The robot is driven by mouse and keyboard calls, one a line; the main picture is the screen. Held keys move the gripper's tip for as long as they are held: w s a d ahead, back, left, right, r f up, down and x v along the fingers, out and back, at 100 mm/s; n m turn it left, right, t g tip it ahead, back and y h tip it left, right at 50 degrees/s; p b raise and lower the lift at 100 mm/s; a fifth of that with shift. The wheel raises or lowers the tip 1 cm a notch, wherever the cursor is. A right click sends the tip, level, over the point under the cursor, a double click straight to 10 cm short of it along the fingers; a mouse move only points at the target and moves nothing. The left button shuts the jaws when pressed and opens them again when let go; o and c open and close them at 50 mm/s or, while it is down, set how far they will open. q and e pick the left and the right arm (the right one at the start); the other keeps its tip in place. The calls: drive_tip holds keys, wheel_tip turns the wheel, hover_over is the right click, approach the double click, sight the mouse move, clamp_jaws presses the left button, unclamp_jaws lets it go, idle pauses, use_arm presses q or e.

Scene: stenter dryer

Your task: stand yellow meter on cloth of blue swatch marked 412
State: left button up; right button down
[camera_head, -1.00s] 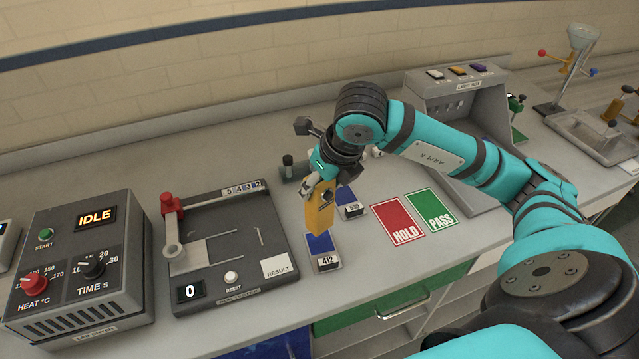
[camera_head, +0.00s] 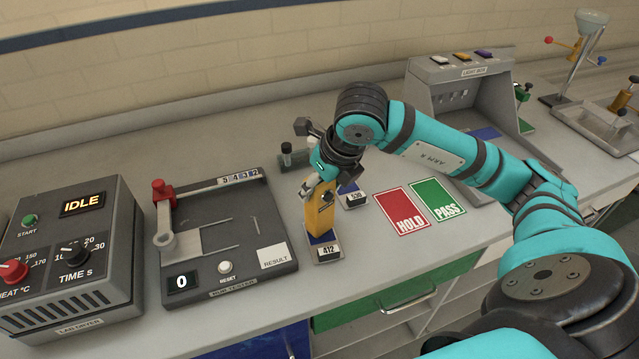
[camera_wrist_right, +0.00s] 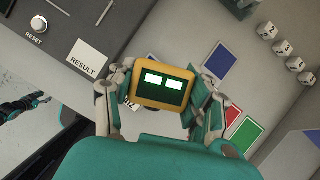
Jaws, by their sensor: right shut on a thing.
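The yellow meter (camera_head: 318,219) is upright in my right gripper (camera_head: 322,190), which is shut on its upper part. Its base is at the blue swatch (camera_head: 318,239) marked 412 and covers most of the cloth; I cannot tell whether it touches. The label 412 (camera_head: 327,251) shows in front of it. In the right wrist view the meter (camera_wrist_right: 161,84) shows its dark screen with two lit panels between the fingers.
Another blue swatch marked 530 (camera_head: 355,197) lies close behind to the right. The red HOLD card (camera_head: 402,211) and green PASS card (camera_head: 438,199) lie further right. The grey tester (camera_head: 236,290) is at left, beside the lab dryer (camera_head: 75,255).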

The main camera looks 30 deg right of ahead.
drive_tip(key=shift+c, duration=2.4)
unclamp_jaws()
drive_tip(key=v, duration=1.2)
drive_tip(key=shift+d, duration=0.1)
